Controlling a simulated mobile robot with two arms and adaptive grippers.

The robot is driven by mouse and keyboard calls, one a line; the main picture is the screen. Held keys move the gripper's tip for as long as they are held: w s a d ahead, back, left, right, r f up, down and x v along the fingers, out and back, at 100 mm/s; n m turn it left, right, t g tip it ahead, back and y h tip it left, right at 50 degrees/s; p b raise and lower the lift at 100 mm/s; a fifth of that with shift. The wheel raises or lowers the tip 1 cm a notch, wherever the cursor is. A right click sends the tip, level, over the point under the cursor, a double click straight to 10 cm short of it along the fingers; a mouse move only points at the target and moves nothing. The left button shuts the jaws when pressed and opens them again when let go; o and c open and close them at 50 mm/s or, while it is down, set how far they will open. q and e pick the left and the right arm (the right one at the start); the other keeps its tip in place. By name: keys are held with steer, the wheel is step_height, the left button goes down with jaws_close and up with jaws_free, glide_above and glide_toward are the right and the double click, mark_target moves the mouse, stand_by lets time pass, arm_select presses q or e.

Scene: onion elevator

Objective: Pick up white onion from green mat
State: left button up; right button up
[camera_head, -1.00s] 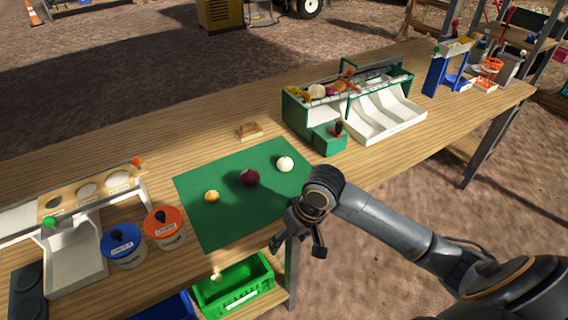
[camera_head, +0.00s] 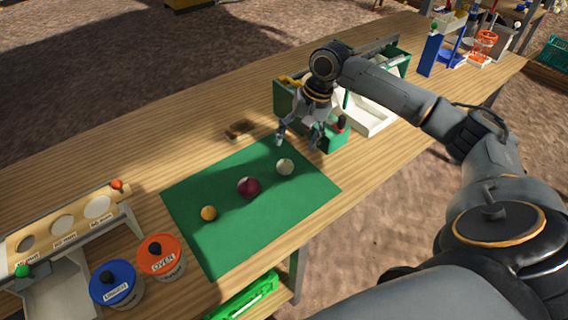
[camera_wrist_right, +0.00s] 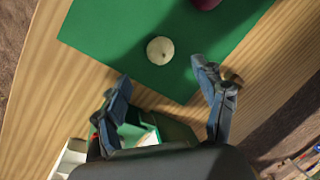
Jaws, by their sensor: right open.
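The white onion (camera_head: 285,167) lies on the green mat (camera_head: 300,200) near its far right corner, beside a purple onion (camera_head: 249,187) and a yellow onion (camera_head: 208,213). My right gripper (camera_head: 297,140) is open and empty, above the mat's far right edge, just beyond the white onion. In the right wrist view the white onion (camera_wrist_right: 160,50) sits ahead of the open fingers of my right gripper (camera_wrist_right: 160,88), apart from them, and the green mat (camera_wrist_right: 110,35) lies around it. My left gripper is not in view.
A green box unit with a white chute (camera_head: 372,118) stands just behind my right arm. A small wooden block (camera_head: 240,130) lies beyond the mat. A blue-lidded tub (camera_head: 116,284) and an orange-lidded tub (camera_head: 160,257) stand at the left, beside a sorting rack (camera_head: 70,228).

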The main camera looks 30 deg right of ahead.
mark_target(288, 161)
steer(key=x, duration=0.3)
steer(key=shift+w+f, duration=0.15)
steer(key=shift+w, duration=0.05)
steer(key=shift+x, duration=0.9)
steer(key=x, duration=0.3)
steer(key=shift+d+f+p, duration=0.15)
steer(key=shift+f+p, duration=0.15)
steer(key=shift+f, duration=0.1)
steer(key=shift+w+f, duration=0.1)
steer(key=shift+f, duration=0.15)
steer(key=shift+c, duration=0.3)
steer(key=c, duration=1.1)
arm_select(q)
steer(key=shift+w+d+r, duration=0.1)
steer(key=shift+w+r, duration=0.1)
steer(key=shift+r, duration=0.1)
arm_select(e)
steer(key=shift+c, duration=0.5)
